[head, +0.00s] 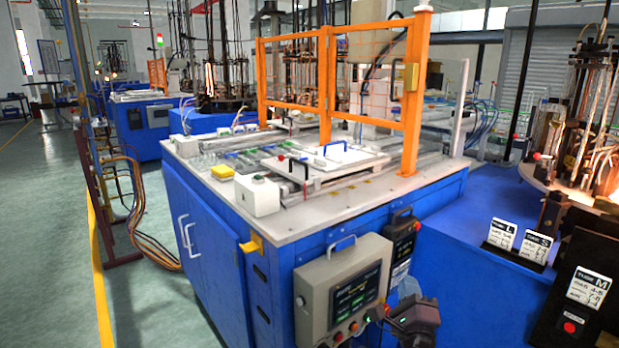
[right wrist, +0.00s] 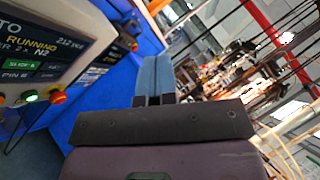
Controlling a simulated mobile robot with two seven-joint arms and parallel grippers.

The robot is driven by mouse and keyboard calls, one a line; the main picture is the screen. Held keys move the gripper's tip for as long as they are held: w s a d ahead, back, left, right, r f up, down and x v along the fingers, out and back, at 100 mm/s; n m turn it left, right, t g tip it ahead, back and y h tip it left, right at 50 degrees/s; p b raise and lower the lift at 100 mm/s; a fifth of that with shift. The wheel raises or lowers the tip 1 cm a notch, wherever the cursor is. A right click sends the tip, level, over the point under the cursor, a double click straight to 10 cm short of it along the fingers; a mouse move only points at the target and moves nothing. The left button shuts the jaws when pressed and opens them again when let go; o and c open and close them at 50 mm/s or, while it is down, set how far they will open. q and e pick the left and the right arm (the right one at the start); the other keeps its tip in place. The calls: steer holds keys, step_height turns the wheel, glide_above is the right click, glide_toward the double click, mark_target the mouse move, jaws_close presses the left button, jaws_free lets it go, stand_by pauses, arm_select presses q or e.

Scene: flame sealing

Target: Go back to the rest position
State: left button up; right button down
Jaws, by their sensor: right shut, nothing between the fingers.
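My right gripper (head: 409,288) is low in the head view, right of the grey control panel (head: 343,290) and in front of the blue machine cabinet. In the right wrist view its two blue-grey fingers (right wrist: 154,76) lie side by side, shut with nothing between them. The control panel also shows in the right wrist view (right wrist: 62,52), at the upper left, with its screen reading "RUNNING" and lit green and red buttons below. My left gripper is in neither view.
The blue cabinet (head: 212,235) carries a worktop with an orange guard frame (head: 328,85). At the right stand black stands with tube cards (head: 592,289) and a round machine table with glowing burners. Open green floor (head: 40,220) lies at the left.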

arm_select(q)
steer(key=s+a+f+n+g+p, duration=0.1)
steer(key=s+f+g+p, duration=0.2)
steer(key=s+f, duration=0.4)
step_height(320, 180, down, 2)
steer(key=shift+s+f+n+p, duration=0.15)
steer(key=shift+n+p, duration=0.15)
steer(key=shift+p, duration=0.2)
arm_select(e)
steer(key=s+d+f+n+g, duration=0.2)
steer(key=s+f+n, duration=0.4)
steer(key=s, duration=0.7)
steer(key=s+d+f+n+g+y, duration=0.1)
steer(key=s+f+n+g, duration=0.4)
steer(key=s+n, duration=0.5)
steer(key=s+d+f+n+g+y, duration=0.1)
steer(key=s+d+f+n+g, duration=0.2)
steer(key=s+f+n, duration=0.5)
steer(key=s+g, duration=0.1)
steer(key=s, duration=0.7)
steer(key=shift+n, duration=0.4)
